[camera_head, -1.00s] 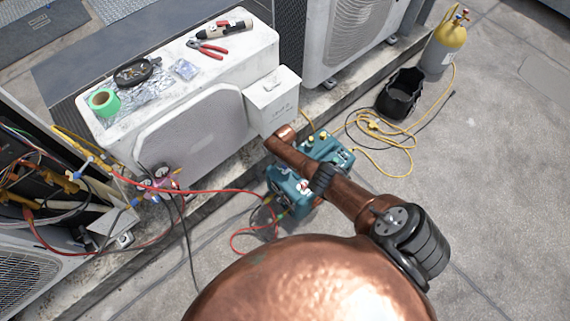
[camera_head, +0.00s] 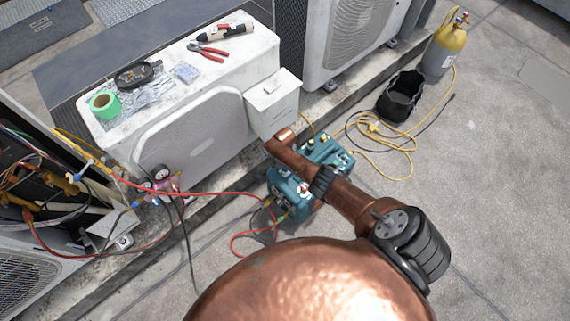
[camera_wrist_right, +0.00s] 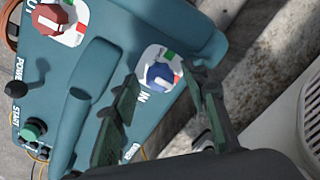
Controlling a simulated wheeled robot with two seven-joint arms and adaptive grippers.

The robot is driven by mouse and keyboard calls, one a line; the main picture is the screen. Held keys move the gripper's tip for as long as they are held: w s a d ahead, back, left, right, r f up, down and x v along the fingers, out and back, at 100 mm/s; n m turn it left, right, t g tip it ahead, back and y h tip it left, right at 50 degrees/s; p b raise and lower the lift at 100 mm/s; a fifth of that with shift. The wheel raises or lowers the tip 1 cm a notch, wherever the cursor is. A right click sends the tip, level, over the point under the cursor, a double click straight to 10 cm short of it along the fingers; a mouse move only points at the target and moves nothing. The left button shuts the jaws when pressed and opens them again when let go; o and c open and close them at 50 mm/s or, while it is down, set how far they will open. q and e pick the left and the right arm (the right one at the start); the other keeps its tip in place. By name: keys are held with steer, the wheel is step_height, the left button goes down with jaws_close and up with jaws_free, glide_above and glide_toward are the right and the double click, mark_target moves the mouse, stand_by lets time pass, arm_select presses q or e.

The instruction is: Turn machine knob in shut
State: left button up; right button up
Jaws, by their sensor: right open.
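The teal machine (camera_head: 285,190) stands on the ground beside the white unit, partly covered by my right arm in the head view. The right wrist view shows its top close up, with a blue knob (camera_wrist_right: 159,76) on a white round plate labelled IN. A red knob (camera_wrist_right: 52,18) sits on a similar plate labelled OUT. My right gripper (camera_wrist_right: 163,84) is open, with its dark green fingers on either side of the blue knob, close to it. Whether they touch it I cannot tell. In the head view the right gripper's fingers are hidden. My left gripper is not in view.
A black lever (camera_wrist_right: 14,89) and a green button (camera_wrist_right: 33,129) are on the machine. A red hose (camera_head: 205,192) runs to it. A black bucket (camera_head: 400,95), yellow hose (camera_head: 372,128) and yellow-grey cylinder (camera_head: 444,50) stand right.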

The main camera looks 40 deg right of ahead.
step_height(320, 180, up, 12)
stand_by(0.6)
stand_by(0.5)
